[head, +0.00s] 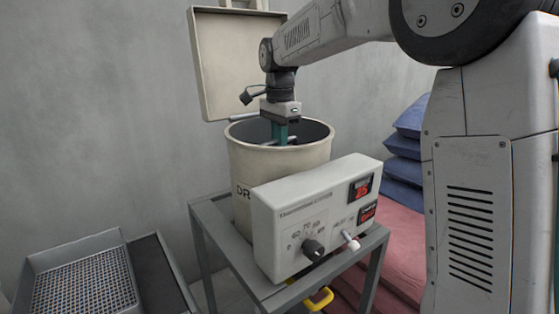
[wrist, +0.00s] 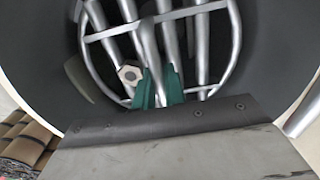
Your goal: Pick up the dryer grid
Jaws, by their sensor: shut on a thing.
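The dryer grid (wrist: 232,35) is a round metal ring with several parallel bars, seen inside the dryer in the wrist view. My gripper (wrist: 160,80) has its teal fingers shut on a bar of the grid. In the head view my gripper (head: 281,140) points down into the open mouth of the cream dryer drum (head: 243,165). Most of the grid is hidden by the drum wall there. A hexagonal nut-like piece (wrist: 130,74) shows at the grid, just left of the fingers.
The dryer's square lid (head: 220,65) stands open behind the drum. A control box (head: 315,215) with a knob and red displays sits in front, on a grey metal stand (head: 205,215). A tray with a mesh floor (head: 122,262) is at lower left. Blue and red stacks (head: 403,170) lie at right.

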